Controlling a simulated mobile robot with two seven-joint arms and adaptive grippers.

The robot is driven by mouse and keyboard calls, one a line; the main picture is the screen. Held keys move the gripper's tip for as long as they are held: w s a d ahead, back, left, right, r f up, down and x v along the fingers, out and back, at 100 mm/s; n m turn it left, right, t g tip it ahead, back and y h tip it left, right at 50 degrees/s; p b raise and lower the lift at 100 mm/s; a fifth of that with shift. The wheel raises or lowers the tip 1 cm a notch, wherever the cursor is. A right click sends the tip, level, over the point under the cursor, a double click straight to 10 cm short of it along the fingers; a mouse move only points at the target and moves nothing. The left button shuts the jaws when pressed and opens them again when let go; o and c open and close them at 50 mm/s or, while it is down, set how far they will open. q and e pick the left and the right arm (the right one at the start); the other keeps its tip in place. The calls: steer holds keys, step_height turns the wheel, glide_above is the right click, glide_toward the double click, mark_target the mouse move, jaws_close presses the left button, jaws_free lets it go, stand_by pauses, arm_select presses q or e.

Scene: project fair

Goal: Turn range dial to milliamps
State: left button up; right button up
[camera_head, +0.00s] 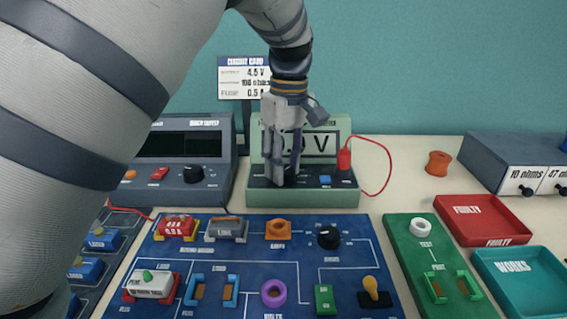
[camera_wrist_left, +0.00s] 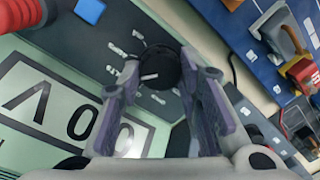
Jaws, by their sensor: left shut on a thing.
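The green meter (camera_head: 300,197) stands at the back of the table, with a display (camera_head: 322,146) showing a V; my gripper hides part of its digits. Its black range dial (camera_wrist_left: 158,66) sits on the dark front panel, with a white pointer line and small white labels around it, too small to read. My left gripper (camera_head: 284,182) reaches down to the panel. In the left wrist view the fingers (camera_wrist_left: 160,74) are on either side of the dial, shut on it. In the head view the fingers mostly hide the dial. My right gripper is not in view.
A red plug (camera_head: 344,159) with a looping red lead and a blue button (camera_head: 325,180) are right of the dial. A grey power supply (camera_head: 184,178) stands to the left. The blue circuit board (camera_head: 255,254) lies in front. Red (camera_head: 484,220) and teal trays (camera_head: 520,281) are at right.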

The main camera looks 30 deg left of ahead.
mark_target(289, 171)
arm_select(q)
steer(key=m, duration=0.7)
steer(key=shift+d, duration=0.1)
steer(key=m, duration=0.6)
steer(key=shift+m+t, duration=0.3)
steer(key=shift+m, duration=0.1)
steer(key=o, duration=1.1)
steer(key=shift+o, duration=0.2)
step_height(289, 171, up, 12)
steer(key=shift+d, duration=0.4)
